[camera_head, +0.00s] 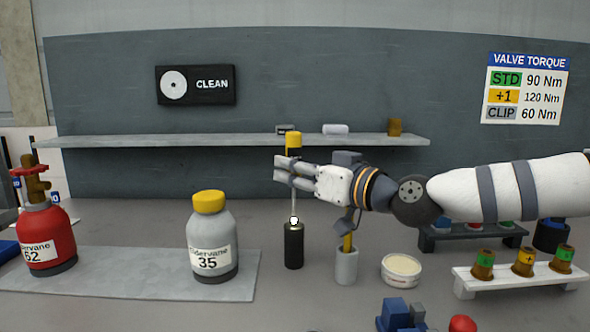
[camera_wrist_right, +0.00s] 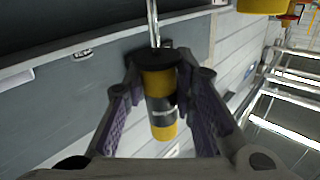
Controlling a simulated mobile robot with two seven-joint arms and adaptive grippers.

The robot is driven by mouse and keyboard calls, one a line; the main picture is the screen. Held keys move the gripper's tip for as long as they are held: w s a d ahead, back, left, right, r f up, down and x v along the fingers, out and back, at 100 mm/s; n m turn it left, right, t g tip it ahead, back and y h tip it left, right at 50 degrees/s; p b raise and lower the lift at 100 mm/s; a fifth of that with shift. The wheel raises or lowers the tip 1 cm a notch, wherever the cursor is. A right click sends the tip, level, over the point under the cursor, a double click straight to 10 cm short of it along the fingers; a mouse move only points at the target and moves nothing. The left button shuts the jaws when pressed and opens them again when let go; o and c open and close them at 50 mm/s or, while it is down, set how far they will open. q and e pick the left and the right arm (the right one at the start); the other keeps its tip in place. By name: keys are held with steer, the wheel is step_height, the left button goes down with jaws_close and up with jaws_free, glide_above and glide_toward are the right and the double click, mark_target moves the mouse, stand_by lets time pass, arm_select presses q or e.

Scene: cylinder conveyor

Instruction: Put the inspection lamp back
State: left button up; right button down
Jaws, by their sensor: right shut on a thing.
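The inspection lamp (camera_head: 294,140) has a yellow and black handle and a thin metal rod with a small glowing tip. It hangs upright, tip down. My right gripper (camera_head: 288,174) is shut on its handle, partly hiding it. In the right wrist view the lamp's handle (camera_wrist_right: 160,105) sits between both fingers. A black cylindrical holder (camera_head: 293,246) stands on the bench directly below. The glowing tip shows at the holder's mouth; I cannot tell whether it is above or just inside. My left gripper is not in view.
A grey cup (camera_head: 346,266) with a yellow-handled tool stands right of the holder, beside a round tub (camera_head: 401,270). A grey bottle (camera_head: 211,240) and a red cylinder (camera_head: 45,235) stand left on a mat (camera_head: 130,285). A shelf (camera_head: 200,141) runs behind.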

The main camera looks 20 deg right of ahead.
mark_target(299, 140)
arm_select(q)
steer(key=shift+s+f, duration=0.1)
arm_select(e)
steer(key=shift+f, duration=0.4)
steer(key=shift+r, duration=0.1)
steer(key=shift+r, duration=0.4)
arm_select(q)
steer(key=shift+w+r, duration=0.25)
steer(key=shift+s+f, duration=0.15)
arm_select(e)
steer(key=shift+f, duration=0.5)
steer(key=c, duration=1.2)
jaws_free()
steer(key=shift+c, duration=0.2)
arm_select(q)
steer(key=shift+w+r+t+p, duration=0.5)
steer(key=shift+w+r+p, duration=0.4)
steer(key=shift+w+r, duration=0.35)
arm_select(e)
steer(key=shift+r, duration=3.1)
